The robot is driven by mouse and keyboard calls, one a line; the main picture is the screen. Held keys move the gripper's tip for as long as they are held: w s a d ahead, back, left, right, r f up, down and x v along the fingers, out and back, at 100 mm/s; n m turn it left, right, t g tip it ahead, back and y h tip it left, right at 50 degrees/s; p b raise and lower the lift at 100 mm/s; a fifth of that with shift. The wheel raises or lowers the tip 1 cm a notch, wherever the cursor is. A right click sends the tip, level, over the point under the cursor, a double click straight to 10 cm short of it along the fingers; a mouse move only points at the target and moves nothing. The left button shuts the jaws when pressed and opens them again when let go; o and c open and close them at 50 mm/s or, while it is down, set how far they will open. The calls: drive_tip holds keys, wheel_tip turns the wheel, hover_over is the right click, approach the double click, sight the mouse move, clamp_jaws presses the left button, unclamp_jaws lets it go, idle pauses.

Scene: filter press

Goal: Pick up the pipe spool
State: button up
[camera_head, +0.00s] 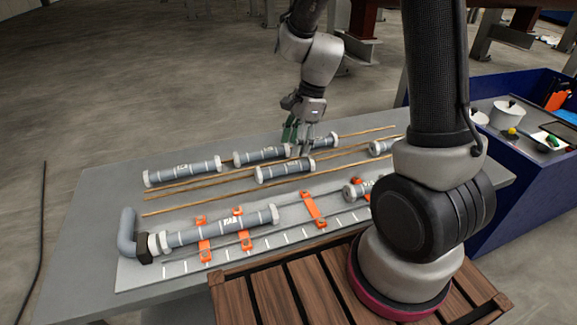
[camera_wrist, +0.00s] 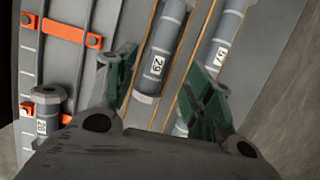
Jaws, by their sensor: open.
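Several grey pipe spools with pale flanged ends lie between wooden strips on the table. One spool (camera_head: 285,170) lies in the middle row, and others (camera_head: 182,173) (camera_head: 262,155) lie in the row behind. My gripper (camera_head: 299,148) hangs pointing down over the spools near the table's middle, its green-padded fingers apart. In the wrist view, a spool with a number label (camera_wrist: 160,50) shows between the open fingers of my gripper (camera_wrist: 163,85). A second labelled spool (camera_wrist: 226,42) lies to its right, partly behind the right finger. Contact cannot be told.
A grey assembly labelled FAB (camera_head: 222,226), with an elbow at its left end, rests on orange supports (camera_head: 205,252) at the table's front. A wooden slatted platform (camera_head: 290,295) is nearest. Open floor lies left.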

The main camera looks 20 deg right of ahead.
sight(286, 165)
drive_tip(key=shift+f+m, duration=0.3)
drive_tip(key=shift+f, duration=0.1)
drive_tip(key=x, duration=0.7)
drive_tip(key=shift+a, duration=0.4)
drive_tip(key=shift+r, duration=0.1)
drive_tip(key=c, duration=1.1)
